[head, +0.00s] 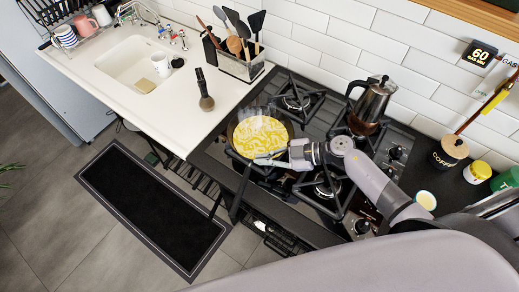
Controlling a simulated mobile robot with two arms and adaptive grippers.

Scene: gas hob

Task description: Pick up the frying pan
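The dark frying pan (288,126) sits on the front left part of the gas hob, with a yellow egg-like food (259,131) in it. A long dark bar, which looks like its handle (239,197), points toward the front edge of the counter. My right gripper (268,158) reaches in from the right, at the pan's front rim and close to the base of that bar. The fingers are small here, and I cannot tell whether they touch the pan or are open. My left gripper is out of view.
A moka pot (372,102) stands on the back right of the hob (207,157). A utensil holder (240,65) and a pepper mill (206,103) stand left of it. A coffee jar (449,153) and a small cup (426,200) are at the right. Free white counter lies at the left.

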